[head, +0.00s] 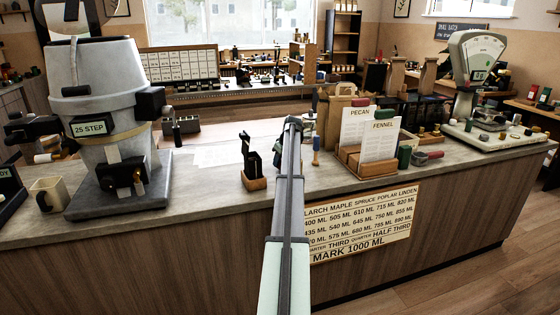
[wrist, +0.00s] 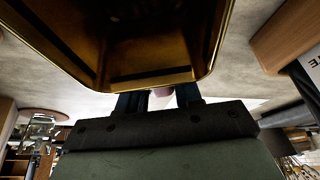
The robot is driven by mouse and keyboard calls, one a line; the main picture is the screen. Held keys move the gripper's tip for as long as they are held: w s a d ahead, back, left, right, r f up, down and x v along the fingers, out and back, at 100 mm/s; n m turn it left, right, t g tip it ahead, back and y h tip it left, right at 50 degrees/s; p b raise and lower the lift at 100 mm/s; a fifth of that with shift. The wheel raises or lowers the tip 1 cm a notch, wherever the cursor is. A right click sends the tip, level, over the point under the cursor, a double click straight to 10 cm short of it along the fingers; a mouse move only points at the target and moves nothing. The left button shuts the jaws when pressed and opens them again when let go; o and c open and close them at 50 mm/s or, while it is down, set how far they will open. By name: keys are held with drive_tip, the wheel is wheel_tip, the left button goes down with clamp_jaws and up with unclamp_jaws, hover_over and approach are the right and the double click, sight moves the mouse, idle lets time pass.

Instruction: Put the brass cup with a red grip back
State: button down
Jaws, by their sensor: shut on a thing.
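The brass cup (wrist: 150,75) fills the top middle of the wrist view, its rim and hollow inside facing my camera. My gripper (wrist: 160,100) is shut at the cup's near side, with its dark fingers just below the rim. A small pinkish piece shows between the fingers; most of the grip is hidden, so I cannot make out its red colour clearly. In the head view my gripper (head: 304,124) is over the counter at the far end of my arm. My arm hides the cup there.
The grey counter (head: 215,185) carries a black holder on a wooden block (head: 255,182) left of my arm. A wooden card box (head: 365,165) stands to the right. A grey "25 STEP" machine (head: 105,120) and a cream mug (head: 48,195) are left; a scale (head: 480,75) is far right.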

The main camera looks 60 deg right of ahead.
drive_tip(key=shift+f, duration=0.25)
drive_tip(key=c, duration=0.7)
unclamp_jaws()
drive_tip(key=shift+r, duration=0.1)
drive_tip(key=shift+v, duration=6.8)
